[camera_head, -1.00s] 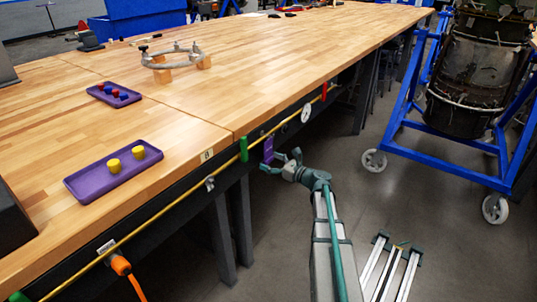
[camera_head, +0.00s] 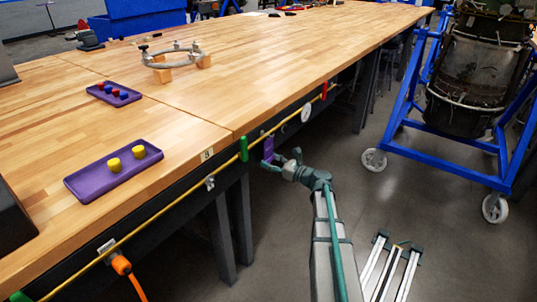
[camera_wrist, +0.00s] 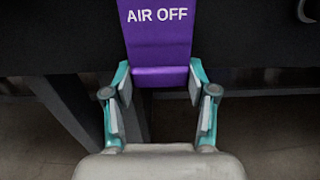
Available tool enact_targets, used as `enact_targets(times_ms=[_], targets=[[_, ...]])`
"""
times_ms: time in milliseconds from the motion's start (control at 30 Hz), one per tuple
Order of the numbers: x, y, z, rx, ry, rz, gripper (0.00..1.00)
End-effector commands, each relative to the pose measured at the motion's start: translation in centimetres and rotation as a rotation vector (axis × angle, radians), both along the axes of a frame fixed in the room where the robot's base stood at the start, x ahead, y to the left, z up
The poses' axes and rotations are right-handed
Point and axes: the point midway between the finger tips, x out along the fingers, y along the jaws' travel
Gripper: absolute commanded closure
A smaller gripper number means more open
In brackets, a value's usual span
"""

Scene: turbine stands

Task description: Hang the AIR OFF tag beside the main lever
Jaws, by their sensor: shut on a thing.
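The purple AIR OFF tag (camera_wrist: 158,45) is upright with its white lettering facing the wrist camera. Its lower part is between the two fingers of my gripper (camera_wrist: 160,80), which is shut on it. In the head view, my gripper (camera_head: 279,162) holds the tag (camera_head: 268,148) at the table's front side, just right of a green lever (camera_head: 243,148). A red lever (camera_head: 324,91) stands farther along the same yellow pipe (camera_head: 226,166). Whether the tag touches the pipe or a hook cannot be told; its top is cut off in the wrist view.
A round gauge (camera_head: 306,112) sits on the pipe between the levers. The wooden table (camera_head: 250,85) bears purple trays (camera_head: 83,187) and a metal ring (camera_head: 176,55). Dark table legs (camera_head: 221,235) stand below. A blue wheeled stand (camera_head: 400,120) is at the right.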

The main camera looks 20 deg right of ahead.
Motion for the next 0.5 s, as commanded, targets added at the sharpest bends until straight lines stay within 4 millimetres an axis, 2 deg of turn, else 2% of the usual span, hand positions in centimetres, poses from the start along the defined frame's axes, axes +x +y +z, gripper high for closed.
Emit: enact_targets(times_ms=[500], targets=[[-1.03,-0.58,0.03,0.0,0.0,0.0,1.0]])
